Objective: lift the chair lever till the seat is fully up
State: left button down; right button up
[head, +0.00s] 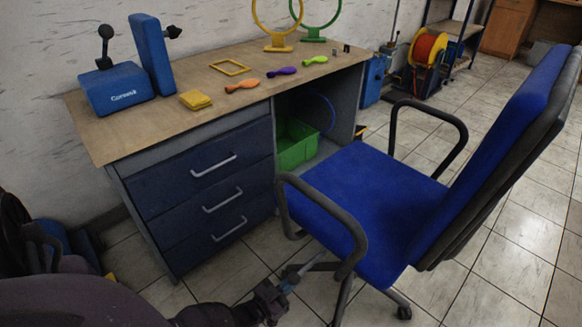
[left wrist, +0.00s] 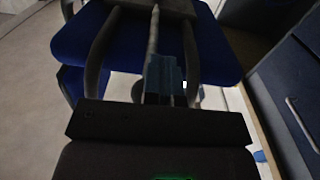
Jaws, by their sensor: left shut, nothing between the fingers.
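The office chair has a blue seat (head: 365,195), a blue backrest (head: 510,125) and dark looped armrests (head: 340,225). It stands to the right of the desk. My left gripper (head: 289,279) is low beside the near side of the chair, below seat height, shut and empty. In the left wrist view, the blue fingers (left wrist: 166,72) are together under the blue seat (left wrist: 215,45). A thin grey rod (left wrist: 153,35) shows just beyond the fingers. It looks like the lever, but I cannot tell whether they touch. My right gripper is not in view.
The desk (head: 150,128) with dark blue drawers (head: 205,180) stands left of the chair and holds a blue pump (head: 115,92), balloons and hoops. A green bin (head: 297,145) sits under it. Tiled floor (head: 505,250) is free at the right.

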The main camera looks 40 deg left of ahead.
pick_arm(q)
jog(key=shift+r, duration=0.35)
jog(key=shift+r+p, duration=0.25)
jog(key=shift+p, duration=0.1)
jog(key=shift+w+r, duration=0.1)
jog(key=shift+r, duration=0.15)
jog(key=shift+f, duration=0.1)
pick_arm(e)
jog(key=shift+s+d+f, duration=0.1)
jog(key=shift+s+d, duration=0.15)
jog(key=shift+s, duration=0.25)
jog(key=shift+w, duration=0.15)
